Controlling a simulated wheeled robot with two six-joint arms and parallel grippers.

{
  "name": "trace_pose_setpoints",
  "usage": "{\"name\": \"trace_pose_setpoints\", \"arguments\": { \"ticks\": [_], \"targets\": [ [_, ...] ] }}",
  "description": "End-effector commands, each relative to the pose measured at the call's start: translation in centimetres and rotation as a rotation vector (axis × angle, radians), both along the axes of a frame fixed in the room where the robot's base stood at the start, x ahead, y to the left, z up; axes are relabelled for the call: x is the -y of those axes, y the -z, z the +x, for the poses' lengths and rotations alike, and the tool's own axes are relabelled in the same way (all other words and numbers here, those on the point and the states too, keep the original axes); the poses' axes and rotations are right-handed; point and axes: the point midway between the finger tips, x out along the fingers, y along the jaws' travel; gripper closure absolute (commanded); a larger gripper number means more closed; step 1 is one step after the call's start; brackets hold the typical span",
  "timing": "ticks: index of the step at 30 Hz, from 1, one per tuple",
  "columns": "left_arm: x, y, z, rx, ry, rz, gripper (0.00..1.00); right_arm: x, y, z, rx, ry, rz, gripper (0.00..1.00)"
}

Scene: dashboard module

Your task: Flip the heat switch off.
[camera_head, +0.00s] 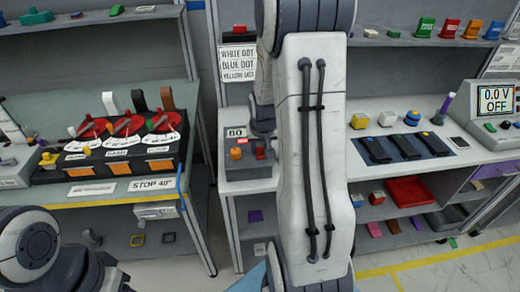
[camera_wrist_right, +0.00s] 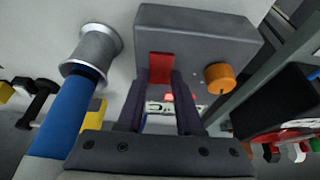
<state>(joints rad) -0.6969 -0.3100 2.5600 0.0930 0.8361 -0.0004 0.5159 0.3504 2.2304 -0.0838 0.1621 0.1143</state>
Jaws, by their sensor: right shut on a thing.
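The grey dashboard module (camera_head: 250,172) stands on the narrow middle stand; it also shows in the wrist view (camera_wrist_right: 195,45). Its red switch (camera_wrist_right: 160,68) stands out from the face, beside the orange knob (camera_wrist_right: 219,78). The red switch shows small in the head view (camera_head: 260,153). My right gripper (camera_wrist_right: 162,80) has its two dark fingers closed around the red switch. In the head view my right gripper (camera_head: 263,138) is at the module, partly behind my arm. A small red light (camera_wrist_right: 169,97) shows between the fingers. My left gripper is out of view.
An orange knob (camera_head: 236,154) and an "80" display (camera_head: 236,132) are left of the switch. A black panel with red dials (camera_head: 125,125) is on the left bench. Black pads (camera_head: 405,147) and a "0.0 V OFF" meter (camera_head: 495,100) are on the right bench.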

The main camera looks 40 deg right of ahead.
Motion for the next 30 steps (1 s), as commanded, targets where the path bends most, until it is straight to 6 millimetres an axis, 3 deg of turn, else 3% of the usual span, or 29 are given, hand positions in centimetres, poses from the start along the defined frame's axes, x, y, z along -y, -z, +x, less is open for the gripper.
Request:
{"name": "trace_pose_setpoints", "arguments": {
  "ticks": [1,2,4,16,30],
  "targets": [
    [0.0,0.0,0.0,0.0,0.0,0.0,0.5,0.0,-0.1,0.1,0.004,0.0,-0.001,1.0],
    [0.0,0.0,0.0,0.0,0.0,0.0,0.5,0.0,-0.1,0.1,0.003,0.0,-0.001,0.61],
    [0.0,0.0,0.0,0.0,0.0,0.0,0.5,0.0,-0.1,0.1,0.003,0.0,-0.001,0.35],
    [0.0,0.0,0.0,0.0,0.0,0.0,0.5,-0.1,-0.6,-0.1,0.002,0.0,-0.001,0.35],
    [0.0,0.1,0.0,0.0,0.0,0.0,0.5,-1.8,-8.2,-2.7,0.006,0.0,-0.002,0.35]
  ]
}}
